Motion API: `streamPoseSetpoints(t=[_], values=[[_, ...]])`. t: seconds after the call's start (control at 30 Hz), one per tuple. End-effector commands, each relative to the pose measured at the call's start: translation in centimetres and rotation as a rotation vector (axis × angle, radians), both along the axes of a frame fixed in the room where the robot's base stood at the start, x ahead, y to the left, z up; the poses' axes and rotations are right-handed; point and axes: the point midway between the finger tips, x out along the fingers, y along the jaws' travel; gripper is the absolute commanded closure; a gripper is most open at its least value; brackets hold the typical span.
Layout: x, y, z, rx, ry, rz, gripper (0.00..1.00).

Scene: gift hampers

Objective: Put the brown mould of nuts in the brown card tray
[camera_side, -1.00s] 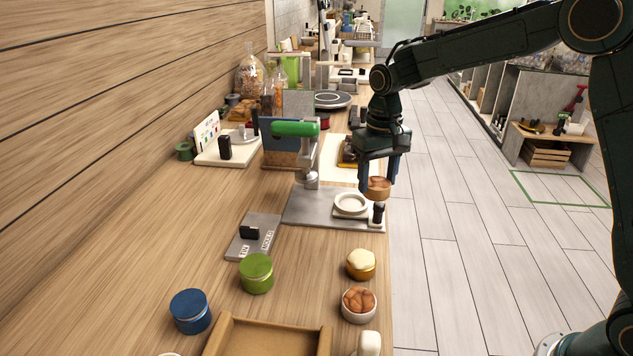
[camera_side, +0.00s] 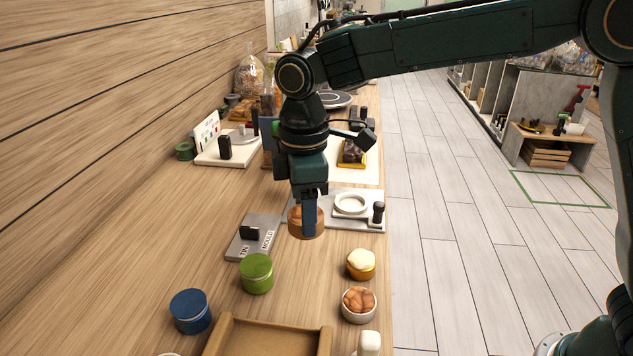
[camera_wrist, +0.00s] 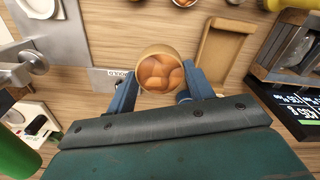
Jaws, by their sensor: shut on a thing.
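The brown mould of nuts (camera_side: 296,222) is held in my gripper (camera_side: 307,215) above the counter, close to the grey plate with the TIN and MOULD labels. In the wrist view the mould (camera_wrist: 160,73) is round and full of nuts, between the two blue fingers of my gripper (camera_wrist: 155,88). The brown card tray (camera_side: 325,340) is at the bottom of the side view, partly cut off by the frame. It looks empty where it shows, and in the wrist view the tray (camera_wrist: 207,52) lies to the right of the held mould.
A white bowl of nuts (camera_side: 359,304), a yellow mould with a pale top (camera_side: 361,264), a green tin (camera_side: 256,273) and a blue tin (camera_side: 190,311) stand around the tray's far side. The labelled grey plate (camera_side: 243,249) lies left of my gripper.

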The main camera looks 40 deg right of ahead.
Motion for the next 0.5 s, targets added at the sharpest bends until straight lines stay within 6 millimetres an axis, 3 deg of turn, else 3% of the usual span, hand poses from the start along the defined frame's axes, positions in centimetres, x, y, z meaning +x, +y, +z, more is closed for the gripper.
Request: streamPoseSetpoints(t=[0.2,0.5], values=[[-2.3,5.0,2.4,0.001,-0.003,0.355,0.75],[-6.1,10.4,5.3,0.001,-0.003,0.799,0.75]])
